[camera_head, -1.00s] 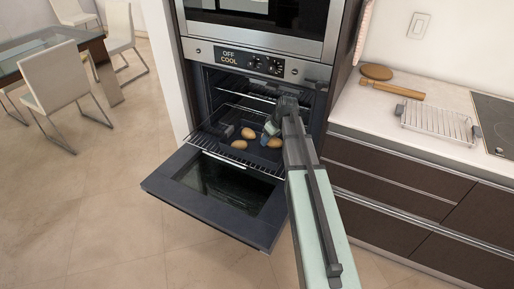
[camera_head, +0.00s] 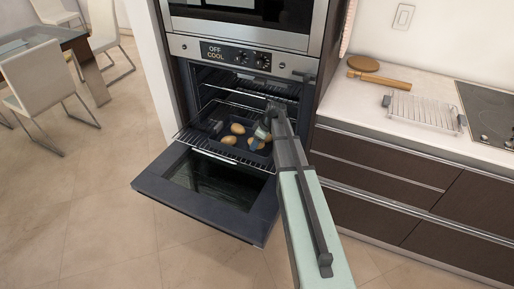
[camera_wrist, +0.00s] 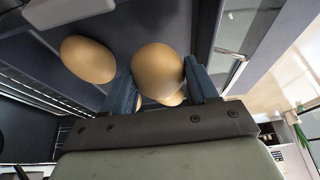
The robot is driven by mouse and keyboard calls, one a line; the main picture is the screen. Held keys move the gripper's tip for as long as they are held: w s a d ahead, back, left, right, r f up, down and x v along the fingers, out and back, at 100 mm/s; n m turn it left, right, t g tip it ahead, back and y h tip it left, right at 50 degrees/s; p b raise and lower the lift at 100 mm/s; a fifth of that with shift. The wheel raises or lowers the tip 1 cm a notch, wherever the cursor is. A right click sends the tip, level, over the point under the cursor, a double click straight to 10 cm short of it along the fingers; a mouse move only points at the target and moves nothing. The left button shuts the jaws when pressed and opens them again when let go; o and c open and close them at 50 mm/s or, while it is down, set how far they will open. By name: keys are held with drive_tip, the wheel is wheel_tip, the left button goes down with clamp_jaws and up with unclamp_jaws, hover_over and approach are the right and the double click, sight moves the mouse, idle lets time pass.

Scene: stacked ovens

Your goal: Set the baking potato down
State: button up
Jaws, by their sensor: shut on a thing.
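A tan baking potato (camera_wrist: 158,70) sits between the two blue fingers of my gripper (camera_wrist: 161,85), which is shut on it. In the head view my gripper (camera_head: 262,134) is inside the open lower oven, low over a dark tray (camera_head: 213,128) on the rack. Other potatoes show in the tray, one at the back (camera_head: 237,128) and one nearer the front (camera_head: 229,140). In the wrist view one potato (camera_wrist: 88,60) lies to the left, and part of another (camera_wrist: 173,98) shows behind the held one. I cannot tell whether the held potato touches the tray.
The oven door (camera_head: 205,190) is folded down in front. The wire rack (camera_head: 245,160) is pulled partly out, with another rack above. The panel (camera_head: 236,54) reads OFF and COOL. A counter (camera_head: 400,130) with a wire rack (camera_head: 424,111) and a wooden board (camera_head: 364,63) stands right.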

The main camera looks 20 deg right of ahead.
drive_tip(key=shift+f, duration=1.8)
drive_tip(key=shift+f, duration=0.15)
drive_tip(key=o, duration=0.9)
drive_tip(key=shift+c, duration=0.2)
drive_tip(key=v, duration=1.2)
